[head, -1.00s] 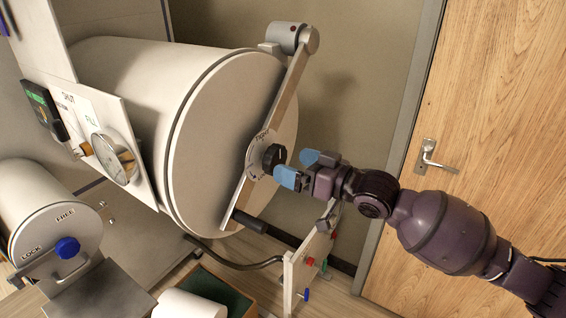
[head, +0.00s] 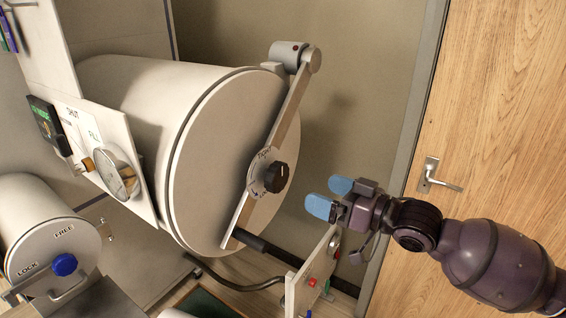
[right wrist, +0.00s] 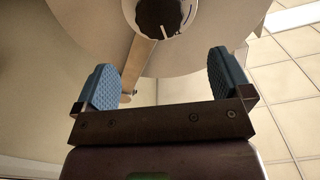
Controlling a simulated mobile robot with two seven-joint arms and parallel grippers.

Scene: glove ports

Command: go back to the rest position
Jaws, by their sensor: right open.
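My right gripper (head: 330,197) is open and empty, with blue pads on its two fingers. It stands to the right of the large round port door (head: 215,150), apart from it. The black knob (head: 276,177) sits on a labelled dial on the bar (head: 291,105) that crosses the door. In the right wrist view the open fingers (right wrist: 168,85) have nothing between them, and the knob (right wrist: 158,14) is beyond them at the top. My left gripper is not in view.
A smaller port with a blue knob (head: 64,264) and LOCK and FREE marks is at lower left. A panel with a gauge (head: 115,172) is at left. A small panel with coloured switches (head: 315,275) stands below my right gripper. A wooden door (head: 500,120) is at right.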

